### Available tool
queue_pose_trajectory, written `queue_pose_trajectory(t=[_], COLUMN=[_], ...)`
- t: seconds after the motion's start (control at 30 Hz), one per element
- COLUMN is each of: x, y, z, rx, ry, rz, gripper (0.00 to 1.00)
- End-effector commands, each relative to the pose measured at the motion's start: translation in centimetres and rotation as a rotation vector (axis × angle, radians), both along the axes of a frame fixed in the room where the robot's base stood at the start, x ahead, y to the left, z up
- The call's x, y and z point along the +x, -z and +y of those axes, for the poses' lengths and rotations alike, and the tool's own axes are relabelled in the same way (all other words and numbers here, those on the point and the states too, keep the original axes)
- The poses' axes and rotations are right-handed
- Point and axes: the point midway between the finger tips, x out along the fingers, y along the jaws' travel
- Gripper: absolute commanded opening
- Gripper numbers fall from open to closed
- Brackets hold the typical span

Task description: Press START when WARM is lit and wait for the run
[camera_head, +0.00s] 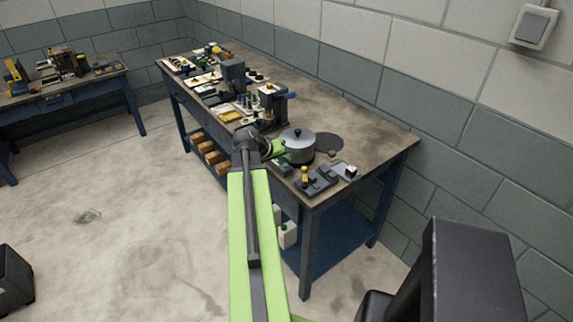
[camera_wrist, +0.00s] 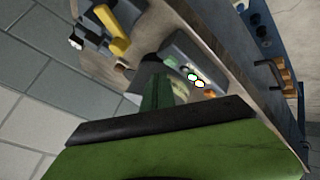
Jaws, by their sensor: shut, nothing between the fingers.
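A grey control box (camera_wrist: 180,52) lies on the bench in the wrist view. A row of small round lamps or buttons is on its face. Two at the middle glow, one greenish white (camera_wrist: 192,77) and one pale with a yellow rim (camera_wrist: 199,84); an orange one (camera_wrist: 210,94) is beside them. I cannot read their labels, so I cannot tell which is WARM or START. My gripper (camera_wrist: 158,90) is shut and empty, its green finger just left of the box in that view; touching or apart is unclear.
A lidded grey pot (camera_head: 298,146) stands on the workbench (camera_head: 365,130), with a dark round plate (camera_head: 328,141) behind it. A device with a yellow handle (camera_head: 305,174) is at the near edge. Tools and machines crowd the far end. The bench's back right is clear.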

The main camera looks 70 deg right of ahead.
Motion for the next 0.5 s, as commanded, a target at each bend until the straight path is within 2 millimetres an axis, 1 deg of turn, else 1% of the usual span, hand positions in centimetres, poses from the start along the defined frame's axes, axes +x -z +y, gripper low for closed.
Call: queue_pose_trajectory(t=[0.37, 0.5], x=[0.01, 0.10], y=[0.05, 0.55], z=[0.00, 0.00], rx=[0.000, 0.000], ry=[0.000, 0.000], rz=[0.000, 0.000], gripper=[0.00, 0.00])
